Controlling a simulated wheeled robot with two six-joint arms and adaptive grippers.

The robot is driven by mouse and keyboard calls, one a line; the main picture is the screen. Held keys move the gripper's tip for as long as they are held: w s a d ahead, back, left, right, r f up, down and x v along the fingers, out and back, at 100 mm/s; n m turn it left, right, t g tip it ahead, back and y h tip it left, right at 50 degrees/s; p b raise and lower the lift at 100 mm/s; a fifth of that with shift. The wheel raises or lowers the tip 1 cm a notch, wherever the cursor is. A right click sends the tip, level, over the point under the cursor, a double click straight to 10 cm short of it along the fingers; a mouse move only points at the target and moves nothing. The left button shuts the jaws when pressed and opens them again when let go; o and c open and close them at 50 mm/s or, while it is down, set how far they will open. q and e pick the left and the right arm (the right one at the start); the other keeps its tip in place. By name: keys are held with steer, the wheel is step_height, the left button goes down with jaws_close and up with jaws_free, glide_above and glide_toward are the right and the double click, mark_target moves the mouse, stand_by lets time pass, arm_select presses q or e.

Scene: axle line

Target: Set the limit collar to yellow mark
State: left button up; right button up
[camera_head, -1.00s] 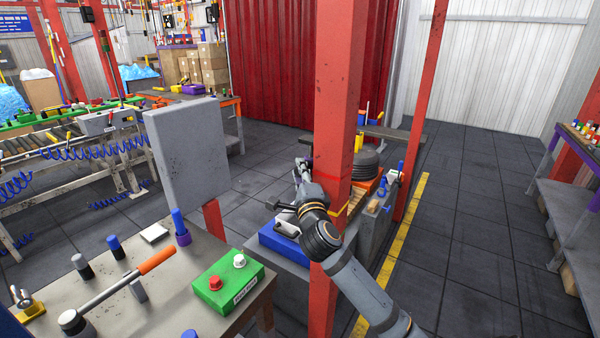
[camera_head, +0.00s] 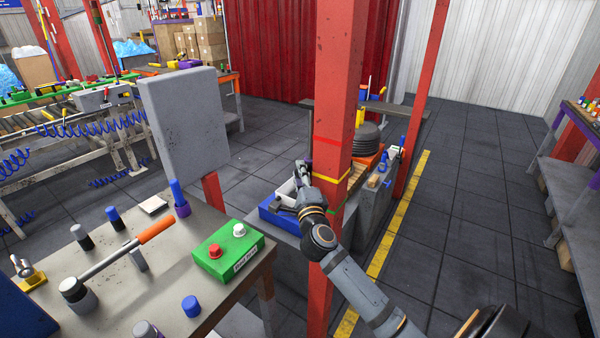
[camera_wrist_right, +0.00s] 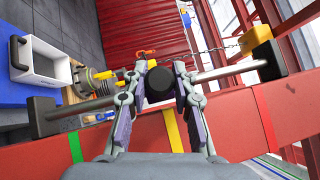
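The limit collar (camera_wrist_right: 160,87) looks like a dark round piece on a grey rail (camera_wrist_right: 222,73) with black end brackets, beside a red post (camera_head: 340,100). The post carries a red mark (camera_head: 333,141), a yellow mark (camera_head: 331,179) and a green mark (camera_wrist_right: 75,147). The yellow mark also shows in the right wrist view (camera_wrist_right: 173,130), roughly in line with the collar. My right gripper (camera_head: 303,168) is at the post's left side. In the wrist view its fingers (camera_wrist_right: 160,74) close on both sides of the collar. My left gripper is out of view.
A yellow block (camera_wrist_right: 256,41) on a chain is near the rail's right end in the wrist view. A white bin (camera_wrist_right: 40,61) is at left. A table with a green button box (camera_head: 228,252) stands left of the post. Clear floor lies to the right.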

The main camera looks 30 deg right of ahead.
steer(key=o, duration=0.4)
steer(key=shift+o, duration=0.2)
steer(key=v, duration=1.2)
steer(key=shift+r, duration=0.1)
